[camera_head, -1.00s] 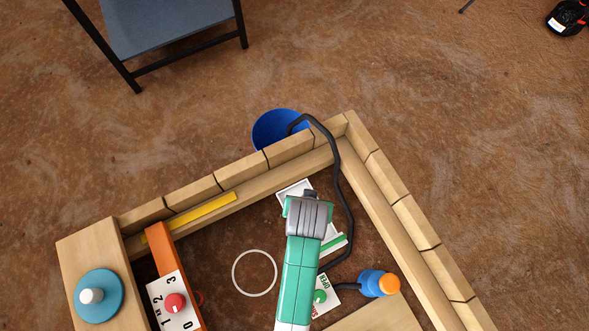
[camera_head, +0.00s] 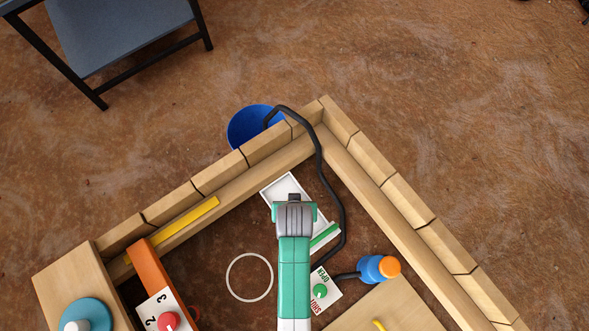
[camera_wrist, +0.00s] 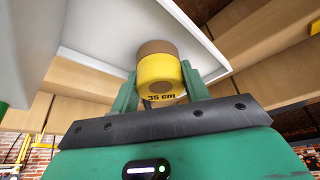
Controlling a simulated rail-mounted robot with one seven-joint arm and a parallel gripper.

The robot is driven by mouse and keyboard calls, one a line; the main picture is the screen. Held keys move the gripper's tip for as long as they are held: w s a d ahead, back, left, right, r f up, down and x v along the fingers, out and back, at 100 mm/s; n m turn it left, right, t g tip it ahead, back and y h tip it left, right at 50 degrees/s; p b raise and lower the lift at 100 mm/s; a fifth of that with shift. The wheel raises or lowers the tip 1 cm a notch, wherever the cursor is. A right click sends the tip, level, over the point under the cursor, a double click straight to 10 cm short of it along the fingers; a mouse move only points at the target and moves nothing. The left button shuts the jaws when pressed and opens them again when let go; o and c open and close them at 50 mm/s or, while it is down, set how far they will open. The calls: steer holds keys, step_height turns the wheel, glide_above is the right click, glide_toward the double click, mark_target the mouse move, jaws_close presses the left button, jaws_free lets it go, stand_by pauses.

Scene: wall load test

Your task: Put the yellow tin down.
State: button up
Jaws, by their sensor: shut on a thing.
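The yellow tin (camera_wrist: 160,78), with a brown end and a "35 cm" marking, sits between the two fingers of my gripper (camera_wrist: 158,90) in the wrist view. The fingers are shut on it. In the head view my gripper (camera_head: 294,208) is over the white tray (camera_head: 283,190) and hides the tin. The tray (camera_wrist: 110,30) also shows behind the tin in the wrist view. I cannot tell whether the tin touches the tray.
Wooden beams (camera_head: 240,190) wall in the work area. A white ring (camera_head: 231,287) lies left of my arm. An orange block with a numbered dial (camera_head: 168,321), an OPEN/SHUT plate (camera_head: 327,276), a blue-orange bottle-like thing (camera_head: 372,268) and a black hose (camera_head: 330,190) are nearby.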

steer(key=o, duration=1.3)
steer(key=shift+f, duration=0.1)
steer(key=shift+s+r, duration=0.1)
steer(key=shift+r, duration=0.3)
steer(key=p+v, duration=0.5)
steer(key=v, duration=0.6)
steer(key=shift+s+r, duration=0.1)
steer(key=shift+r, duration=0.2)
